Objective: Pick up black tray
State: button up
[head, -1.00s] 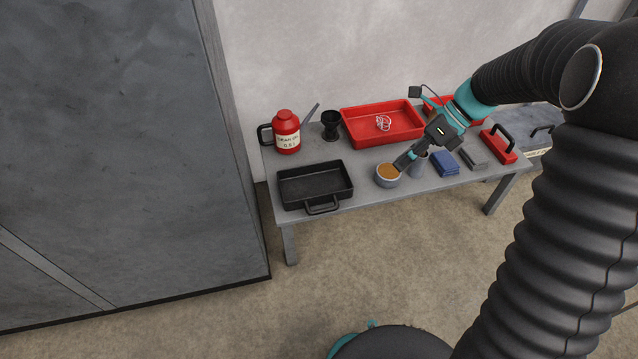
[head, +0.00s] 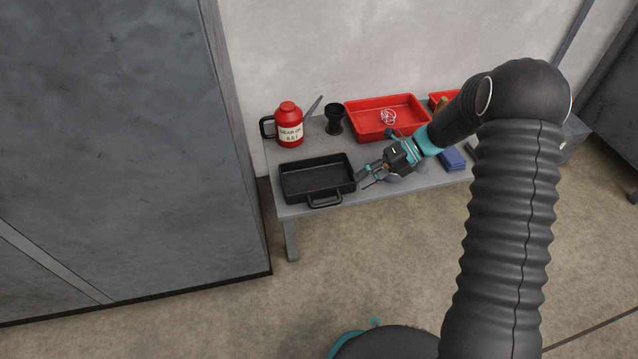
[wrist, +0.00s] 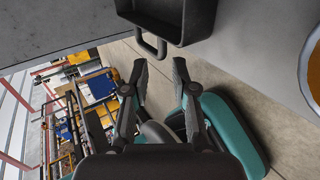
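The black tray (head: 313,178) lies on the left front part of the grey table in the head view, with its loop handle facing the front edge. It also shows at the top of the wrist view (wrist: 178,30), where its handle (wrist: 151,48) hangs just ahead of the fingers. My gripper (head: 363,180) is just right of the tray, apart from it. In the wrist view my gripper (wrist: 158,70) has its two fingers spread with nothing between them.
A red jug (head: 289,127) and a black cup (head: 334,120) stand behind the tray. A red tray (head: 372,130) with white string lies at the back. Blue cloths (head: 453,160) lie to the right. A tall grey cabinet (head: 120,150) stands close on the left. The bowl is mostly hidden behind my gripper.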

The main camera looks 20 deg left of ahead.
aim_at(342, 192)
jog(key=shift+b+x, duration=0.6)
jog(key=shift+x, duration=3.05)
jog(key=shift+d+f, duration=0.1)
grip_shut()
